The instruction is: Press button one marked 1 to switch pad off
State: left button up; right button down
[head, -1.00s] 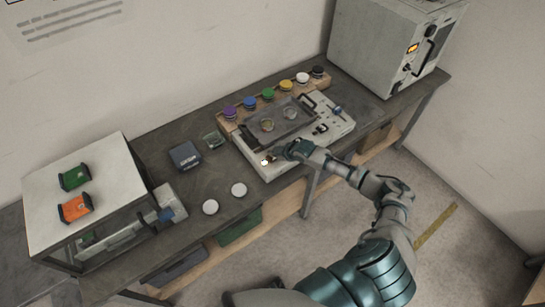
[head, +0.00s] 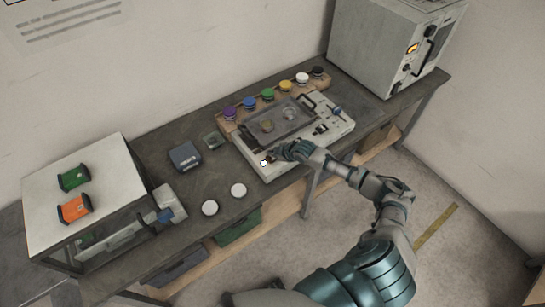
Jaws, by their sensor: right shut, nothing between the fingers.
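The light grey panel device (head: 340,128) lies on the bench with a dark tray-like pad (head: 285,112) on top. A small bright white button (head: 264,163) shows at the device's front left corner; any number on it is too small to read. My right gripper (head: 275,157) is shut and empty, its tips over the front left part of the device, just right of the white button. I cannot tell whether it touches the surface. More controls (head: 321,129) sit on the device's right side. My left gripper is not in view.
Several coloured round knobs (head: 268,95) line a wooden strip behind the device. A grey cabinet (head: 385,45) stands at back right. A dark box (head: 185,156) and two white discs (head: 210,207) lie to the left. A white-topped stand (head: 110,165) holds green and orange spools.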

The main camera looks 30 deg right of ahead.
aim_at(273, 158)
jog(key=shift+f, duration=0.1)
jog(key=shift+f, duration=0.3)
jog(key=shift+f, duration=0.2)
dwell(0.4)
jog(key=shift+s, duration=0.1)
jog(key=shift+r+p, duration=0.65)
jog(key=shift+r, duration=0.05)
jog(key=shift+r, duration=0.1)
notch_tip(273, 158, up, 6)
jog(key=p, duration=0.6)
